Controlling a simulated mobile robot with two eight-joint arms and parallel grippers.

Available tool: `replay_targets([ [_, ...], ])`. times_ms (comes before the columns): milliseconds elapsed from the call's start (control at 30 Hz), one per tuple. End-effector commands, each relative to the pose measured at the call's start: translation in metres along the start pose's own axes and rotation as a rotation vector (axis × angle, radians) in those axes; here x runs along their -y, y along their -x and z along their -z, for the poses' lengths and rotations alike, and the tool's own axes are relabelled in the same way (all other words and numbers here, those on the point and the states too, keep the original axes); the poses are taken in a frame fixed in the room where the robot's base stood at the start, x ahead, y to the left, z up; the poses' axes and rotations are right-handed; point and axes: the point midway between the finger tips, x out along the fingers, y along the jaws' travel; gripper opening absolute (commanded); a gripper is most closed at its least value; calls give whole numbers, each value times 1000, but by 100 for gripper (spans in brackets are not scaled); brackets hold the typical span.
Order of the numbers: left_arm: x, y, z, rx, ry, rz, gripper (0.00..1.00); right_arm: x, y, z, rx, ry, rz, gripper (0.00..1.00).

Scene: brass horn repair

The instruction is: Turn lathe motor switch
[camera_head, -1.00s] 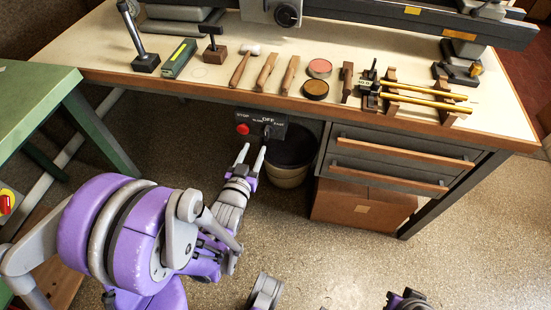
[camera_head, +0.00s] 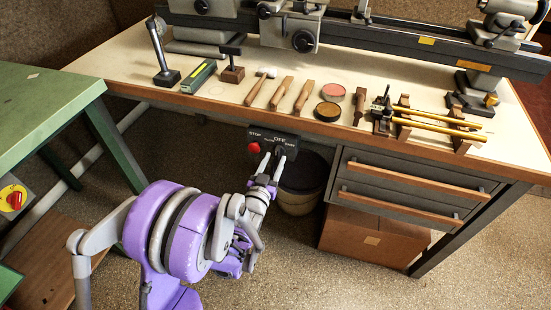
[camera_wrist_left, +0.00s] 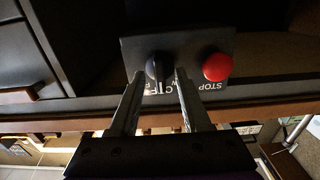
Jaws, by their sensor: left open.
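The dark switch panel (camera_head: 263,139) hangs under the front edge of the lathe bench, with a red stop button (camera_head: 254,148) on its left side. The black rotary switch knob (camera_head: 280,150) is on its right side. In the left wrist view, the knob (camera_wrist_left: 156,67) stands between the tips of my open left gripper (camera_wrist_left: 159,75), with the red button (camera_wrist_left: 217,67) outside the fingers to the right. My left gripper also shows in the head view (camera_head: 272,161), its fingers pointing up at the knob. Whether a finger touches the knob is unclear. My right gripper is out of view.
The bench top (camera_head: 235,112) carries files, tins and a rack with brass tubes. Drawers (camera_head: 400,188) and a cardboard box (camera_head: 365,240) are to the right. A green table (camera_head: 40,110) is at left.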

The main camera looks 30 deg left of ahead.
Motion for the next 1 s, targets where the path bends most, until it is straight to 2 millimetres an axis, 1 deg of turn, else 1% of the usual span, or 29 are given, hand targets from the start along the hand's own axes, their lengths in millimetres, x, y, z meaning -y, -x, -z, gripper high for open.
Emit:
replay_targets([
  [33, 0, -6, 0, 0, 0, 0, 48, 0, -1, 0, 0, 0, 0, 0],
  [167, 0, -14, 0, 0, 0, 0, 48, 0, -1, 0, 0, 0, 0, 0],
  [467, 0, -16, 0, 0, 0, 0, 48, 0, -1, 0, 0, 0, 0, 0],
  [600, 0, -16, 0, 0, -1, 0, 22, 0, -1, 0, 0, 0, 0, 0],
  [667, 0, -16, 0, 0, -1, 0, 12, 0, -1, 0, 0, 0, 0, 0],
  [700, 0, -16, 0, 0, -1, 0, 4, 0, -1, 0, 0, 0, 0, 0],
  [733, 0, -16, 0, 0, -1, 0, 0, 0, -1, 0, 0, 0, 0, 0],
  [1000, 0, -16, 0, 0, 0, 0, 0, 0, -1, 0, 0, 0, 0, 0],
])
